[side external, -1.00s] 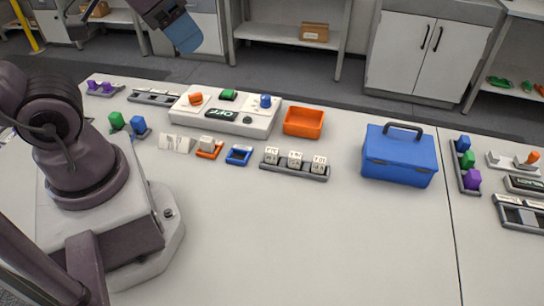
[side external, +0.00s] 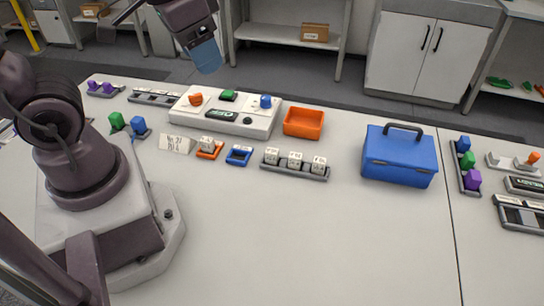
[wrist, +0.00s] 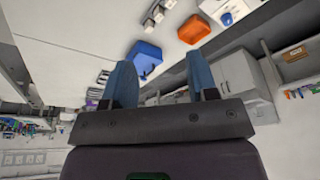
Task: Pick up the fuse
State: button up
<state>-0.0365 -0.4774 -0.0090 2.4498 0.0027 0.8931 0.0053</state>
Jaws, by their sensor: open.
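My gripper (side external: 207,57) is raised in the air behind the cycler in the side view, away from everything on the table. In the wrist view my gripper (wrist: 160,75) has its two blue fingers wide apart with nothing between them. The white cycler box (side external: 188,110) has an orange knob (side external: 195,99), a green button (side external: 228,96), a blue knob (side external: 265,101) and a dark display. I cannot tell which part is the fuse. Green (side external: 117,121) and blue (side external: 138,125) blocks stand left of the box's front.
An orange bin (side external: 304,122) and a blue toolbox (side external: 399,157) stand on the table. White cubes sit in a grey rack (side external: 295,171). An orange holder (side external: 209,154) carries a white cube; a blue holder (side external: 239,155) is empty. The table's front middle is clear.

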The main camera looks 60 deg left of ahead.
jog(key=w+a+f+m+g, duration=0.1)
jog(key=w+f+m+g, duration=0.15)
jog(key=w+f, duration=0.35)
jog(key=m, duration=0.7)
send_near(275, 151)
jog(key=shift+g, duration=0.35)
jog(key=f, duration=1)
jog(key=shift+w+f, duration=0.3)
jog(key=shift+f, duration=0.05)
grip_shut()
